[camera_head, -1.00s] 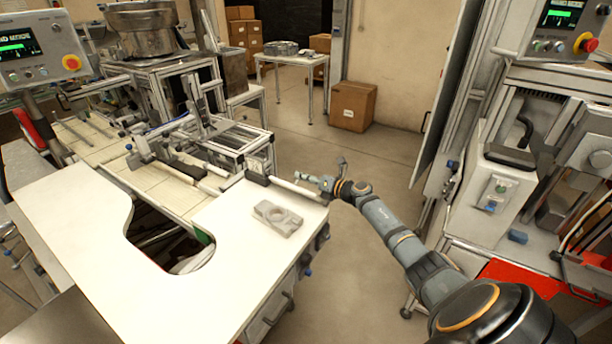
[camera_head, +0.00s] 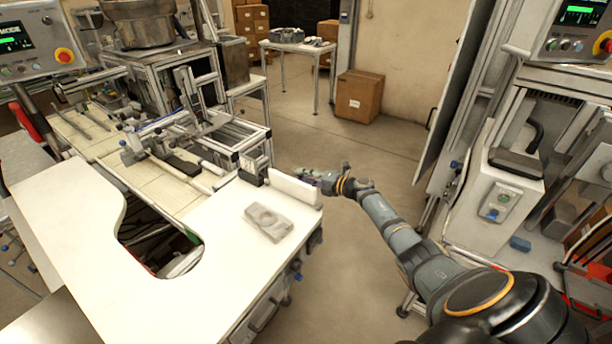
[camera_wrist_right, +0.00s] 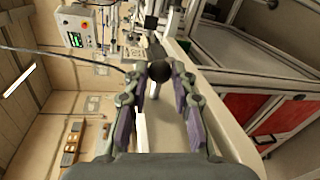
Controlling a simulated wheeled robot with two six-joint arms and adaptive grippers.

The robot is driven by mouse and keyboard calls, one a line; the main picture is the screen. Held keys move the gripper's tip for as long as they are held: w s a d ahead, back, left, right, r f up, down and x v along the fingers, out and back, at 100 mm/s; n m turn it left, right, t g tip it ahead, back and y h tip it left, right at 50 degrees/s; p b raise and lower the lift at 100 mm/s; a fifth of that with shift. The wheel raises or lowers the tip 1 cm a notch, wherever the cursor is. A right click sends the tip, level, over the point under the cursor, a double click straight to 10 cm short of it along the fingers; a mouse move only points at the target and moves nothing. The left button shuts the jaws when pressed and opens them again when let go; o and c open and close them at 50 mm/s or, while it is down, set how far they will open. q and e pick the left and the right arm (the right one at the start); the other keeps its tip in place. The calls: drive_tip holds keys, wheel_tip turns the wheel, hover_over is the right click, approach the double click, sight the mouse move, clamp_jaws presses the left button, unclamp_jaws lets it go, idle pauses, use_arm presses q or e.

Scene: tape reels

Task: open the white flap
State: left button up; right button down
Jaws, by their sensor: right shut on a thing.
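The white flap (camera_head: 294,187) stands tilted up along the far right edge of the white worktop, beside a small dark block. My right gripper (camera_head: 308,174) is at the flap's far side, near its upper edge. In the right wrist view, the right gripper's (camera_wrist_right: 160,85) two purple-padded fingers are a little apart, with a narrow white edge (camera_wrist_right: 140,125) near the left finger. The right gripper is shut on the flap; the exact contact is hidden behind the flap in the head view. My left gripper is out of view.
A grey fixture block (camera_head: 268,221) lies on the white worktop (camera_head: 215,290), near the flap. The conveyor and metal frames stand at left. A cardboard box (camera_head: 359,96) sits on the floor behind. A machine with a control box (camera_head: 497,200) stands at right.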

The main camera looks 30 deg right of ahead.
idle(0.4)
drive_tip(key=c, duration=1.1)
unclamp_jaws()
drive_tip(key=shift+d+f, duration=0.1)
drive_tip(key=v, duration=1.2)
